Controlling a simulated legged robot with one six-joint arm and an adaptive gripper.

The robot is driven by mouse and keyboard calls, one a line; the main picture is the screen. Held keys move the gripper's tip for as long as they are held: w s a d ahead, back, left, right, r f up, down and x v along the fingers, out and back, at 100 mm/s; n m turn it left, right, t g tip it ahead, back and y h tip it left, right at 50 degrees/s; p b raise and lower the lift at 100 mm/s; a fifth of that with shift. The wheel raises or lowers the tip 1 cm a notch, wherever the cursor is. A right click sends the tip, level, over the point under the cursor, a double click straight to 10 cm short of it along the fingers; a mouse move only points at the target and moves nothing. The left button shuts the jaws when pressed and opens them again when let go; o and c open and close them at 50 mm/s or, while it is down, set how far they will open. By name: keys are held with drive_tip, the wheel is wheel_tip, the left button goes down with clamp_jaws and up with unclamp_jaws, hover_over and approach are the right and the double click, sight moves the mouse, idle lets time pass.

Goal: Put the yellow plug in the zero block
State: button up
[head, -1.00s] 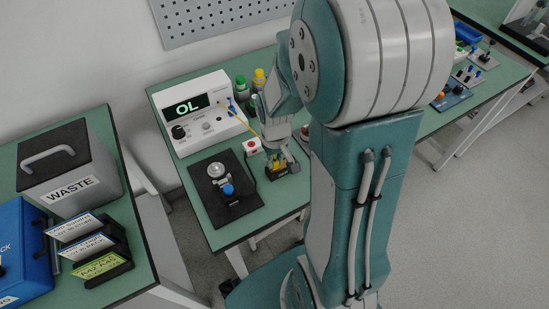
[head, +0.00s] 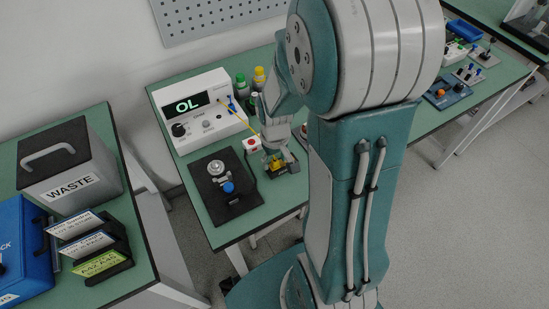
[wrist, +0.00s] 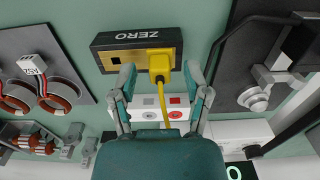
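The zero block (wrist: 112,40) is a dark block with a brass-coloured face, lettered ZERO, at the top middle of the wrist view. The yellow plug (wrist: 160,62) sits at one of its sockets, with its yellow cable trailing down. How deep it sits is hard to tell. The other socket shows as an empty dark square. My gripper (wrist: 160,68) is open, a finger on each side of the plug with gaps between. In the head view my gripper (head: 280,163) is over the zero block (head: 287,171), and the yellow plug shows between the fingers.
A white meter reading OL (head: 205,112) stands behind, with the yellow cable running to it. A black plate with a blue-knobbed fixture (head: 228,188) lies left of the block. In the wrist view a board with copper coils (wrist: 45,70) is at the left. The table's front edge is close.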

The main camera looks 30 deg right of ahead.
wheel_tip(320, 180, up, 12)
idle(0.7)
idle(0.8)
drive_tip(key=s+a+r+t, duration=0.5)
drive_tip(key=s+a+r, duration=0.2)
drive_tip(key=s+r, duration=0.3)
drive_tip(key=shift+a+r+t, duration=0.2)
drive_tip(key=shift+a+t, duration=0.1)
drive_tip(key=shift+a, duration=0.05)
